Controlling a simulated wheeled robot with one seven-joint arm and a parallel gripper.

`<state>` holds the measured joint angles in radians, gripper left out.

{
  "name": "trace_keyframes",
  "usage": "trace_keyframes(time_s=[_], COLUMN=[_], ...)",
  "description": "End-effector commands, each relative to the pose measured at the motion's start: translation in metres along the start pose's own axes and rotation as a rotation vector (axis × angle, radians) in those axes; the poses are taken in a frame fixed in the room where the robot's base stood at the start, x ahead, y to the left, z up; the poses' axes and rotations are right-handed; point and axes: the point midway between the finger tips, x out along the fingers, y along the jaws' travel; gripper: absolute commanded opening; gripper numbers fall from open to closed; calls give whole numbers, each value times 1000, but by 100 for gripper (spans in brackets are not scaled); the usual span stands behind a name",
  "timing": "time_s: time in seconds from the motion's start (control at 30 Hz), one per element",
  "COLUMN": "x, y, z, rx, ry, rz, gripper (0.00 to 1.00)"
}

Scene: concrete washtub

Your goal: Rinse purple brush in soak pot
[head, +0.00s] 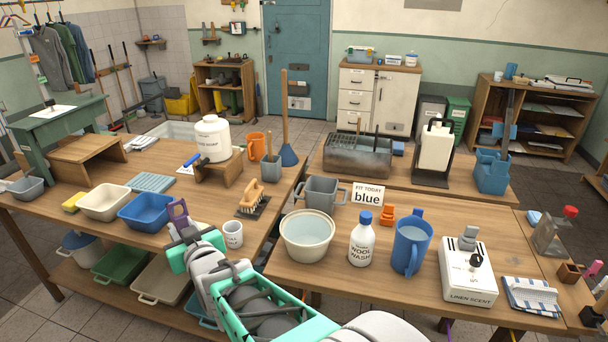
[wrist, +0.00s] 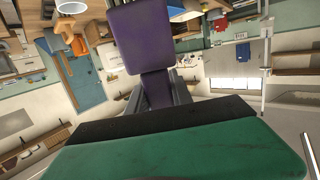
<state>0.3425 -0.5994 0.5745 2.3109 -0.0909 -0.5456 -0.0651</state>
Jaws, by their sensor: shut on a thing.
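My gripper (head: 178,229) is shut on the purple brush (head: 179,211) and holds it up near the front edge of the left table, in front of the blue basin. In the wrist view the purple brush (wrist: 143,42) stands out from between the grey fingers of my gripper (wrist: 158,90); its bristles are not clear. A round pale pot (head: 307,252) with liquid in it stands at the front left of the right table. A grey pot with side handles (head: 321,192) stands behind it. No label shows which is the soak pot. The brush is apart from both.
A white mug (head: 233,235) stands just right of my gripper, with a wooden brush (head: 251,197) on a dark mat behind. The blue basin (head: 146,212) is to the left. A wool wash bottle (head: 361,240) and blue jug (head: 411,247) stand right of the pale pot.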

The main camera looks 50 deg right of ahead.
Motion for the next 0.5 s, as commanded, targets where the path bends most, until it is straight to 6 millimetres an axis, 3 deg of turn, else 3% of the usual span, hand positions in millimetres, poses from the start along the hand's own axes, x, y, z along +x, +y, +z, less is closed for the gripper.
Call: trace_keyframes(time_s=[0.03, 0.2, 0.4, 0.5], x=[11, 30, 20, 9], y=[35, 150, 279, 322], z=[-3, -16, -15, -13], rx=[10, 33, 48, 50], ry=[9, 67, 126, 148], rz=[62, 243, 436, 501], gripper=[0, 0, 0, 0])
